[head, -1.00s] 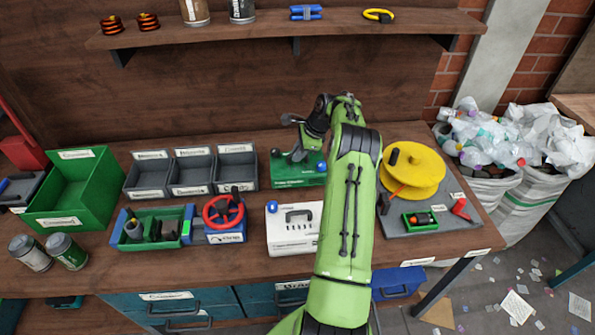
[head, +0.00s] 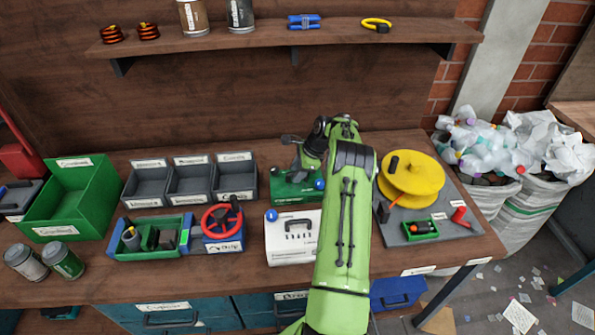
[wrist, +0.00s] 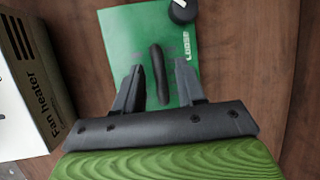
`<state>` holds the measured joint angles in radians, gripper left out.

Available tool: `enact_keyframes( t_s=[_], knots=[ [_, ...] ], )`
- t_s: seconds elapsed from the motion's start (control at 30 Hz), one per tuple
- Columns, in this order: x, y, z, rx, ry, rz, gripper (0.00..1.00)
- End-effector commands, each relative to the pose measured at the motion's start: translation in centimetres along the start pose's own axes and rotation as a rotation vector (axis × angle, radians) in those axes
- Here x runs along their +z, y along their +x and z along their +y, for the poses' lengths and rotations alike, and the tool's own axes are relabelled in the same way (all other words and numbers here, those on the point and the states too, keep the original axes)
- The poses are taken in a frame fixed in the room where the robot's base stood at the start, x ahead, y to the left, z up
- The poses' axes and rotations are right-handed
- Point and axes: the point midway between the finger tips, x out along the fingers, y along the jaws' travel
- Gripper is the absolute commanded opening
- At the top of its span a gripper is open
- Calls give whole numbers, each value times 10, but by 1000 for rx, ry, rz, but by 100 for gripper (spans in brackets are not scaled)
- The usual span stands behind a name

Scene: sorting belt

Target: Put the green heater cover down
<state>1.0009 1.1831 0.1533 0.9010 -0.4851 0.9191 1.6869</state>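The green heater cover (head: 292,190) lies behind the white fan heater box (head: 290,240) and appears to rest on the wooden bench. In the wrist view the cover (wrist: 118,38) is a flat green plate marked "LOOSE", with a black upright handle (wrist: 158,76) and a dark knob at its far edge. My gripper (wrist: 160,82) is over the cover, one finger on each side of the handle. A gap shows between each finger and the handle, so it is open around it. In the head view my arm hides the fingers and part of the cover.
Grey bins (head: 190,184) stand to the left of the cover. A tray with a yellow spool (head: 412,177) is at the right. The fan heater box (wrist: 22,85) is close on the left in the wrist view. Bare bench shows around the cover.

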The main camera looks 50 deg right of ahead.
Motion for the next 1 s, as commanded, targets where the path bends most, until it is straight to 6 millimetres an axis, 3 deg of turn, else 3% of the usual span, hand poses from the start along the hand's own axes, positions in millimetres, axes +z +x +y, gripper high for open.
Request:
enact_keyframes(
  t_s=[0.17,0.4,0.63,0.67,0.73,0.83,0.97,1.0],
  knots=[
    [1,-35,-2,-5,0,1,39],
    [1,-98,-1,-4,0,1,39],
    [9,-124,-1,1,-25,4,39],
    [18,-127,0,4,-55,9,39],
    [54,-138,2,16,-174,30,39],
    [128,-162,23,43,-442,76,39],
    [216,-199,77,70,-824,139,39],
    [238,-211,99,74,-943,158,39]
  ],
)
